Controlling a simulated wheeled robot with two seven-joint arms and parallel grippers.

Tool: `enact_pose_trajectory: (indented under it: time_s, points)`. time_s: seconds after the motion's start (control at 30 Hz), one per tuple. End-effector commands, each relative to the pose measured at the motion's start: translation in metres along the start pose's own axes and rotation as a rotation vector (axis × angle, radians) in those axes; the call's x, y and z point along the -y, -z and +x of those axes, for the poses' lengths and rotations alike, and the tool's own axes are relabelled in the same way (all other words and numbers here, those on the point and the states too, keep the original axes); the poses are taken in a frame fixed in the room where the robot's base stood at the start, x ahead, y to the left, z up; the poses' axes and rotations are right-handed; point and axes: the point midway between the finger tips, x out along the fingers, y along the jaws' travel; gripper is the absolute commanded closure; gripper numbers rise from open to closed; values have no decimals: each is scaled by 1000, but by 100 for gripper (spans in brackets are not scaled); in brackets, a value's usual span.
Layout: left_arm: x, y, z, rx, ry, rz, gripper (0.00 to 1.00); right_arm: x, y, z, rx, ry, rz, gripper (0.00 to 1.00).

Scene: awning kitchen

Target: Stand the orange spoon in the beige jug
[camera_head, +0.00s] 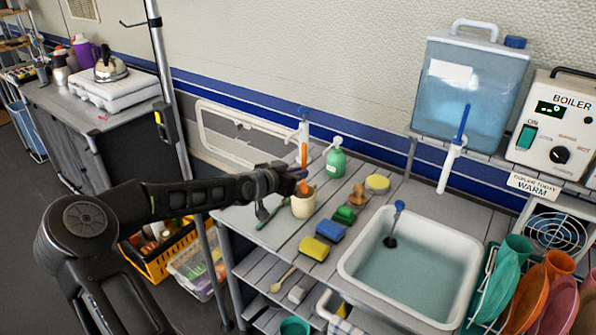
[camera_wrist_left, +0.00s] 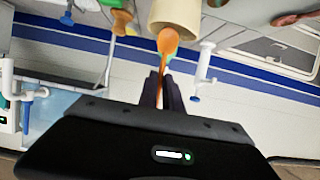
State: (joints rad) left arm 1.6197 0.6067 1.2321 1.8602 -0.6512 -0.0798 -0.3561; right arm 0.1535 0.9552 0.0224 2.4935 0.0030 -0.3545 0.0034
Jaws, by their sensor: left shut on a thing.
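My left gripper (camera_head: 297,174) is shut on the orange spoon (camera_head: 304,155). The spoon is upright, with its handle rising above the fingers and its bowl pointing down at the beige jug (camera_head: 303,207). The jug stands upright on the slatted counter, just below my gripper. In the left wrist view, the spoon's bowl (camera_wrist_left: 168,42) overlaps the rim of the jug (camera_wrist_left: 176,14). I cannot tell whether the bowl is inside the mouth or just above it. My right gripper is not in view.
A green soap bottle (camera_head: 336,162) stands behind the jug. A brown-handled brush (camera_head: 357,197) and green, blue and yellow sponges (camera_head: 315,248) lie to the right and front. The white sink basin (camera_head: 352,268) is further right. A white tap stands close behind my gripper.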

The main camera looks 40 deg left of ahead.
Motion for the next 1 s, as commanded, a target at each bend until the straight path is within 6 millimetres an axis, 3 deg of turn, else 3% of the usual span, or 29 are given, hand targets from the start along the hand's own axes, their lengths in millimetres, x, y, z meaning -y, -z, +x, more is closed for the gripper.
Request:
enact_pose_trajectory:
  time_s: [0.2,0.63,0.67,0.7,1.0]
  points:
    - [0,-13,5,-1,0,0,100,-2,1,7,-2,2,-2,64]
    - [0,-15,6,-1,0,0,100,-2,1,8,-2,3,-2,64]
    - [0,-15,6,-1,0,0,90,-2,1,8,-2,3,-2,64]
    - [0,-15,6,-1,0,0,87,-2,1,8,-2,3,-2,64]
    - [0,-15,6,-1,0,0,65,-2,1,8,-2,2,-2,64]
